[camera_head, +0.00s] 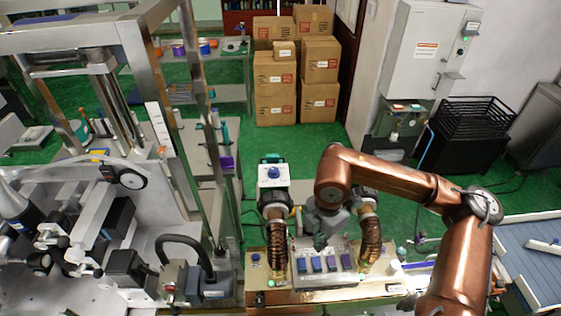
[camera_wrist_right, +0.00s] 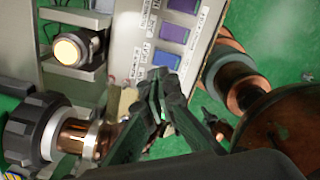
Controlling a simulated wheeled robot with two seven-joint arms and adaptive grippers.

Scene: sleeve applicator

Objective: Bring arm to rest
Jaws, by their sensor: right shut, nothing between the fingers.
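My right arm (camera_head: 400,178) is copper-coloured and comes in from the lower right, bent over the machine in the middle. My right gripper (camera_head: 320,241) points down over the back edge of a grey control panel (camera_head: 343,279) with several blue and purple switches. In the right wrist view the dark fingers of the right gripper (camera_wrist_right: 160,90) are shut together with nothing between them. They are close to the labelled panel (camera_wrist_right: 128,45); I cannot tell whether they touch it. My left gripper is in neither view.
Ribbed copper columns (camera_head: 277,240) stand on both sides of the panel. A metal-framed machine (camera_head: 130,60) fills the left. Cardboard boxes (camera_head: 275,90) are stacked at the back, and a black crate (camera_head: 470,125) stands right. Green floor (camera_head: 300,145) is open behind the panel.

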